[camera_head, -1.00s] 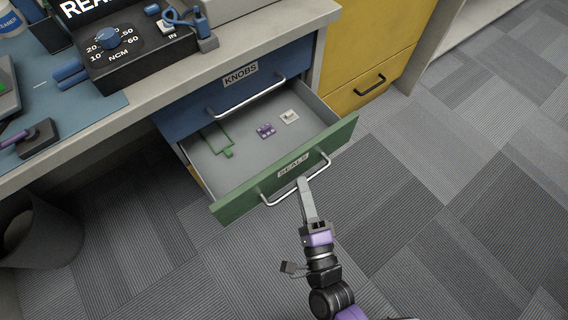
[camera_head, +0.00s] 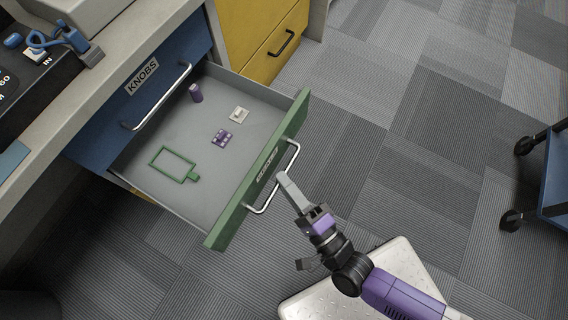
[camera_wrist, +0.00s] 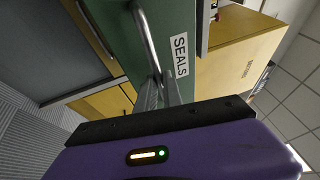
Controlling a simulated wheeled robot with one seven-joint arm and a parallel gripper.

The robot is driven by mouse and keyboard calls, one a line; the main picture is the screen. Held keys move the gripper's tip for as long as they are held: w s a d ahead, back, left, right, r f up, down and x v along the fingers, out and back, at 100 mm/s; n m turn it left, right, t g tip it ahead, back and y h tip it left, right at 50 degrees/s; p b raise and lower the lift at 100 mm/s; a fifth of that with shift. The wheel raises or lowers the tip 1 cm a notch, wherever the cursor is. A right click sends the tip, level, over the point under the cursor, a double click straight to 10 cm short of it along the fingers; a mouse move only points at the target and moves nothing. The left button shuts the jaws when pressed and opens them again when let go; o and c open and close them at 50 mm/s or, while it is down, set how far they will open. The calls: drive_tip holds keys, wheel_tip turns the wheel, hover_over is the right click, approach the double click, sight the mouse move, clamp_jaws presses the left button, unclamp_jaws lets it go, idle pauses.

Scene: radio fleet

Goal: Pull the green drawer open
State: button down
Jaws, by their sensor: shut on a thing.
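The green drawer (camera_head: 262,172) stands pulled well out below the blue drawer in the head view. Its front and SEALS label show close up in the wrist view (camera_wrist: 118,36). My gripper (camera_head: 284,180) is shut on the drawer's silver bar handle (camera_head: 290,160), gripping it near its middle. The handle also shows in the wrist view (camera_wrist: 146,35), running in between the fingers. Inside the drawer lie a green frame-shaped piece (camera_head: 172,165), a small purple block (camera_head: 222,138), a white piece (camera_head: 239,114) and a purple cylinder (camera_head: 196,93).
The blue KNOBS drawer (camera_head: 110,125) above is shut, and a yellow drawer (camera_head: 262,50) stands beside it. A blue cart (camera_head: 552,190) with black casters is at the far right. Carpeted floor (camera_head: 400,120) between them is clear.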

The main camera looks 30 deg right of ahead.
drive_tip(key=c, duration=1.5)
unclamp_jaws()
drive_tip(key=v, duration=0.7)
drive_tip(key=shift+s, duration=0.35)
drive_tip(key=shift+f, duration=0.15)
